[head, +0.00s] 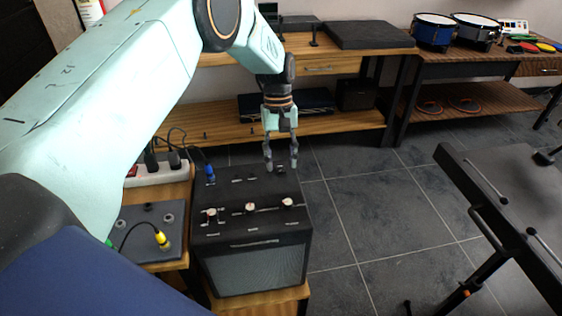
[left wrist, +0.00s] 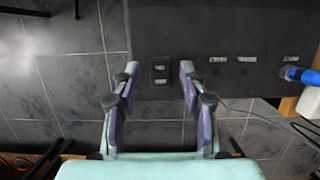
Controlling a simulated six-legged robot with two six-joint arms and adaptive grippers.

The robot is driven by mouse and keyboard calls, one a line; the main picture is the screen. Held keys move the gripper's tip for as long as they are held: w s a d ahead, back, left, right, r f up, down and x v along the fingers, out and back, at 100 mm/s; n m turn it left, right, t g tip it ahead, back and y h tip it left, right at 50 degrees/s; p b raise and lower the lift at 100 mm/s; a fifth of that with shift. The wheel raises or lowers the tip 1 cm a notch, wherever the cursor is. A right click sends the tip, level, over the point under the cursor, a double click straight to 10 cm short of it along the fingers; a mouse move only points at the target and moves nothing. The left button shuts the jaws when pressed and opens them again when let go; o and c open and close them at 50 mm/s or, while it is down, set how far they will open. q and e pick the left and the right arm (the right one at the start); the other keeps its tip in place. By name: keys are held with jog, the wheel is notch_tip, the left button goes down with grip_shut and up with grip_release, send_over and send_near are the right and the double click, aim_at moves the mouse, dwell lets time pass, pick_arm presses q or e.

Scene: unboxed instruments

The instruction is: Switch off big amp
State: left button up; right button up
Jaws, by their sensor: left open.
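The big amp (head: 215,250) is a black box with a grey speaker grille on its front, several knobs on the slanted panel and a blue plug (head: 210,174) in its top at the left. My left gripper (head: 282,167) points down over the amp's back right corner. In the left wrist view, a small black rocker switch (left wrist: 160,71) with white marks sits on the dark panel, between and beyond the two spread fingers of the left gripper (left wrist: 155,75). The gripper is open and empty. Whether a fingertip touches the amp I cannot tell. My right gripper is out of view.
A pedal board with a yellow plug (head: 162,240) and a white power strip (head: 157,173) stand left of the amp. A wooden shelf (head: 215,128) is behind. Drums (head: 434,31) stand at the back right. Tiled floor (head: 350,210) lies open to the right, before a black stand.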

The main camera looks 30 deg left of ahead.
pick_arm(q)
jog(key=v, duration=1)
jog(key=shift+r, duration=0.35)
